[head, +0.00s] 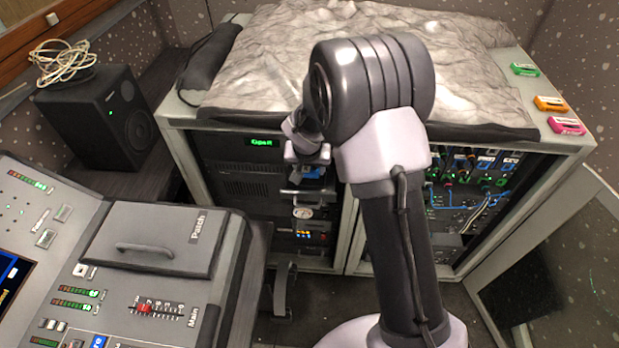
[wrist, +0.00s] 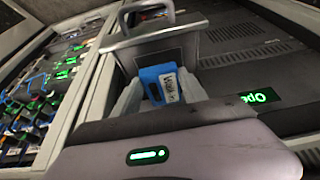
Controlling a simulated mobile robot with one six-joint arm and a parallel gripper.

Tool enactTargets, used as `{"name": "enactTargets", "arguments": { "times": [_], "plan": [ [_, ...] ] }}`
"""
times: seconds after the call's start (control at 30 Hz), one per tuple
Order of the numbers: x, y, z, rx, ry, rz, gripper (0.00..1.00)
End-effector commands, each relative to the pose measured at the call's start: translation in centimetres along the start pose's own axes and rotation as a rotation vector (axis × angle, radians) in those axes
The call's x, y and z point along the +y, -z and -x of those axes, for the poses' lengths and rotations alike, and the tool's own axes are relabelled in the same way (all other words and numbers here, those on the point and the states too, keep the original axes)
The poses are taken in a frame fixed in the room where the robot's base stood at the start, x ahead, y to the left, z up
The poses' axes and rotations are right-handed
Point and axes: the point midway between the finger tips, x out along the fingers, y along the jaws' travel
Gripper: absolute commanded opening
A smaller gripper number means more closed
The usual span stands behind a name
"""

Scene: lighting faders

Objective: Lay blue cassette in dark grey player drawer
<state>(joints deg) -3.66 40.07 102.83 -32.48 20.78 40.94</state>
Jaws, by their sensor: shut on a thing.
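My gripper (wrist: 158,90) is shut on the blue cassette (wrist: 150,84), which has a white label. In the wrist view the cassette sits between the two pale fingers, close to the inner face of the drawer front. The dark grey player drawer (wrist: 178,52) stands pulled out, with its handle at the outer end. In the head view my gripper (head: 308,165) and a bit of the blue cassette (head: 314,172) show just above the drawer's handle (head: 303,192). The drawer floor is hidden, so I cannot tell whether the cassette touches it.
A green display (head: 262,142) reads "Open" on the rack. Green (head: 525,69), orange (head: 551,103) and pink (head: 567,125) cassettes lie on the rack top's right edge. A crumpled grey cover (head: 270,70) lies on top. The lighting desk (head: 150,250) stands at left, an open door (head: 555,250) at right.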

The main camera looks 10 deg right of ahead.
Motion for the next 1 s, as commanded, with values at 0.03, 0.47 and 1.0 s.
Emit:
{"name": "enactTargets", "arguments": {
  "times": [0.03, 0.47, 1.0],
  "plan": [
    [0.0, -0.2, -0.4, 0.0, 0.0, 0.0, 0.09],
    [0.0, -1.7, -5.0, 0.0, 0.0, -0.001, 0.09],
    [0.0, -1.8, -5.1, 0.0, 0.0, -0.001, 0.72]
  ]
}}
